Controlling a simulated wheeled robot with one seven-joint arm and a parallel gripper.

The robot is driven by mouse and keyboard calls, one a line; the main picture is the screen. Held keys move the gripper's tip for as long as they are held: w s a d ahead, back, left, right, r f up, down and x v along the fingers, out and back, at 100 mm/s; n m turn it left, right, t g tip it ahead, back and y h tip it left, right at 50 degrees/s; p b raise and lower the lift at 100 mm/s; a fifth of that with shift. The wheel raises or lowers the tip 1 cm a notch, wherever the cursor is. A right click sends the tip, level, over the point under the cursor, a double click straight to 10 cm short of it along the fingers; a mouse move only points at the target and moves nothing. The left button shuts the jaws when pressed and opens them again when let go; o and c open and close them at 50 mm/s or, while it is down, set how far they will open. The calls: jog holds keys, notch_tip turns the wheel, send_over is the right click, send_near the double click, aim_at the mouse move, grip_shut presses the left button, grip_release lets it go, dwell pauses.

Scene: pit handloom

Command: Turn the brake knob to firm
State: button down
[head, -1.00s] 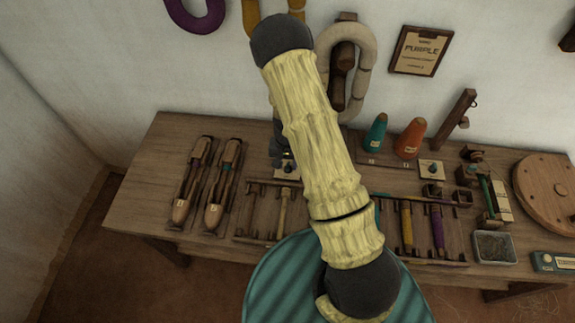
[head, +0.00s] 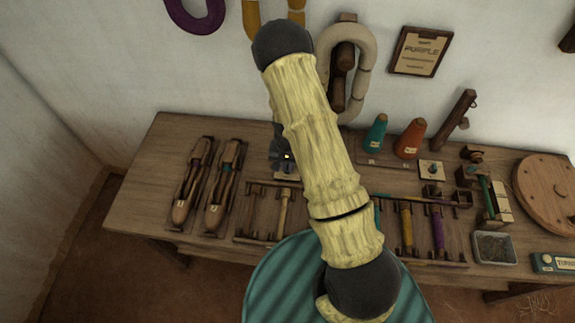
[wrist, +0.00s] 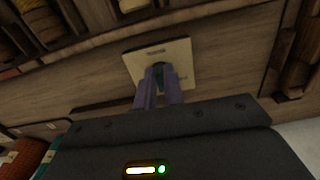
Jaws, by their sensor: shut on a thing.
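A dark knob (wrist: 158,70) stands on a pale square plate (wrist: 180,52) fixed to the wooden bench. In the wrist view my gripper (wrist: 158,78) is shut on this knob, one finger on each side. The fingers hide most of the knob, so its pointing direction cannot be told. Dark marks on the plate are too small to read. In the head view my gripper (head: 284,158) is beside my arm, over the same plate (head: 286,174), which is partly covered.
A second plate with a knob (head: 431,169) sits farther right on the bench. Teal (head: 376,132) and orange (head: 410,138) cones stand behind my arm. Two shuttles (head: 192,182) lie at left. Racks with bobbins (head: 406,225) line the front.

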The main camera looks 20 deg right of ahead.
jog(key=shift+r+m, duration=0.1)
jog(key=shift+m, duration=0.2)
jog(key=m+p, duration=0.1)
jog(key=m, duration=0.1)
jog(key=m+p, duration=0.1)
jog(key=m, duration=0.2)
jog(key=shift+w+a+m, duration=0.15)
jog(key=shift+a+m, duration=0.05)
jog(key=shift+m, duration=0.1)
jog(key=m+p, duration=0.2)
jog(key=m, duration=0.3)
jog(key=shift+w+m, duration=0.15)
jog(key=shift+m, duration=0.15)
jog(key=c, duration=1.5)
grip_release()
notch_tip(320, 180, up, 17)
jog(key=p, duration=0.1)
jog(key=shift+r, duration=0.15)
